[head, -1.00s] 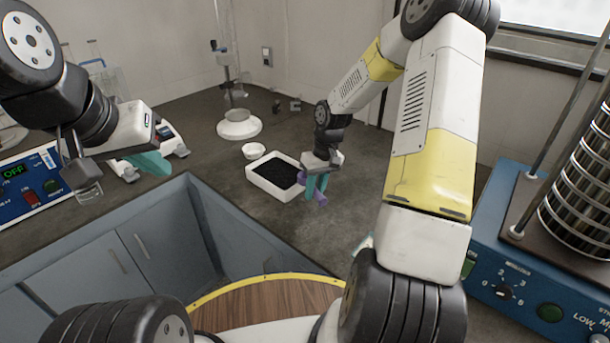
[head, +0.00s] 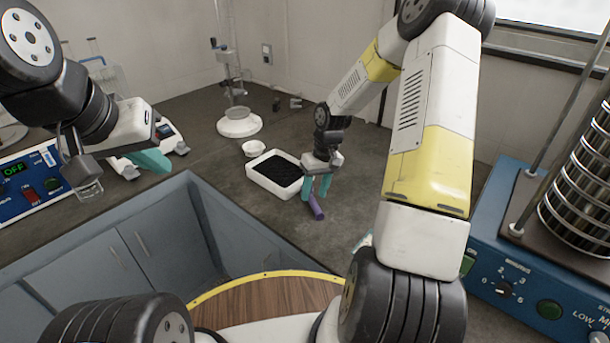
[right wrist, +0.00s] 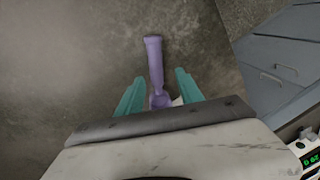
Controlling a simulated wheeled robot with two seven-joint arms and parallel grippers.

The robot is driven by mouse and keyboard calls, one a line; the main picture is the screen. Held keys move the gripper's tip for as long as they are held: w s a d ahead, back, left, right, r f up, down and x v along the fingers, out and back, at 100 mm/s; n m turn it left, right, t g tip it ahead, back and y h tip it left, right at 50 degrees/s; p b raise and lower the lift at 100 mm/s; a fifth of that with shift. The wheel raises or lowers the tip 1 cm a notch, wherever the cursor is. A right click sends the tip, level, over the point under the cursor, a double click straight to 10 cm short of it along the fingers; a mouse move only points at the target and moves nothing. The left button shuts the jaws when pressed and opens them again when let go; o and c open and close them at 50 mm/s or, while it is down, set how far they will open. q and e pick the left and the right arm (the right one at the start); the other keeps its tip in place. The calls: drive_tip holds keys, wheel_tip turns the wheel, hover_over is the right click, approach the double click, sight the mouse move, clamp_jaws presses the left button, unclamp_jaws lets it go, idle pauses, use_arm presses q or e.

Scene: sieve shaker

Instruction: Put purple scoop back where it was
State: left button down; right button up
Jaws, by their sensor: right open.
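The purple scoop (head: 316,207) lies on the dark counter just right of the white tray, its handle toward the front. In the right wrist view the scoop (right wrist: 155,65) has its handle pointing away and its bowl end between the teal fingers, with gaps on both sides. My right gripper (head: 317,190) is open over the scoop's bowl end; its fingers show in the right wrist view (right wrist: 158,95). The white tray (head: 262,186) holds black granules. My left gripper (head: 150,161) is at the left, over the counter near the scale; its finger opening is unclear.
A small white bowl (head: 254,148) stands behind the tray. A stand with a white base (head: 239,123) is further back. The blue sieve shaker (head: 530,270) is at the right. An open recess with blue cabinets (head: 130,245) lies at the front left. Counter right of the scoop is clear.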

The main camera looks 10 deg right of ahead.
drive_tip(key=shift+r, duration=0.1)
wheel_tip(320, 180, up, 12)
drive_tip(key=d, duration=0.2)
drive_tip(key=s+a+r+m+t, duration=0.1)
drive_tip(key=s+a+r+t, duration=0.1)
drive_tip(key=s+r, duration=0.7)
drive_tip(key=s+a+r+m+t, duration=0.1)
drive_tip(key=s+r+t, duration=0.3)
drive_tip(key=s+r, duration=0.5)
drive_tip(key=s+a, duration=0.1)
drive_tip(key=s, duration=0.3)
drive_tip(key=shift+s+a, duration=0.3)
drive_tip(key=shift+a, duration=0.05)
drive_tip(key=shift+r, duration=0.1)
